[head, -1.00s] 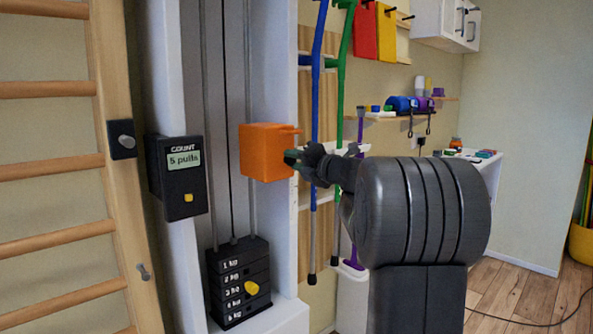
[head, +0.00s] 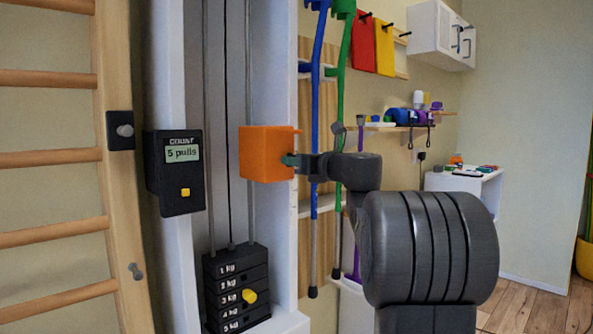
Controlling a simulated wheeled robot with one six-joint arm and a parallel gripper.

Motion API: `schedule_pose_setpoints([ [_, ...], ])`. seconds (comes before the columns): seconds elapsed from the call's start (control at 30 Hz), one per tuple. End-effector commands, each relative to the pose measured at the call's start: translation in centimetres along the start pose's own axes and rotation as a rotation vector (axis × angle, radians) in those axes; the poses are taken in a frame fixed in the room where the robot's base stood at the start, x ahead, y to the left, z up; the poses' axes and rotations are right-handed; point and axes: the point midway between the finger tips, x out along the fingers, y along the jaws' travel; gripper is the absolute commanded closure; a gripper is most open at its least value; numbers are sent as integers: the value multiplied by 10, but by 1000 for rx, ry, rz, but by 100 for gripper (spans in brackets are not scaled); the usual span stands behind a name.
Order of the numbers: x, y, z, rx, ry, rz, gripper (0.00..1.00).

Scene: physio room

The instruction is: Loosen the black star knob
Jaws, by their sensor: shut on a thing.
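The orange block (head: 266,153) sits on the white column's guide rods, with a small orange tab at its upper right edge. My gripper (head: 289,160) reaches in from the right, and its greenish fingertips are at the block's right side. It is shut at the spot where a knob would be on that side. The black star knob itself cannot be made out; my fingers and the block cover that place. My dark arm fills the lower right of the view.
A black counter box (head: 174,172) reads "5 pulls" at left of the block. A weight stack (head: 237,290) with a yellow pin stands below. Blue (head: 315,110) and green (head: 341,95) crutches hang close behind my gripper. Wooden wall bars (head: 50,158) are at far left.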

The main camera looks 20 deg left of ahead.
Motion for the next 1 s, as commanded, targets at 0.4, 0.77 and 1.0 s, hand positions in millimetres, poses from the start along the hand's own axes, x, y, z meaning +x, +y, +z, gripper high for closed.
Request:
schedule_pose_setpoints([
  [0.4,0,0,-1,-231,-1,0,90],
  [0.77,0,0,0,-281,0,0,90],
  [1.0,0,0,1,-281,-1,0,90],
])
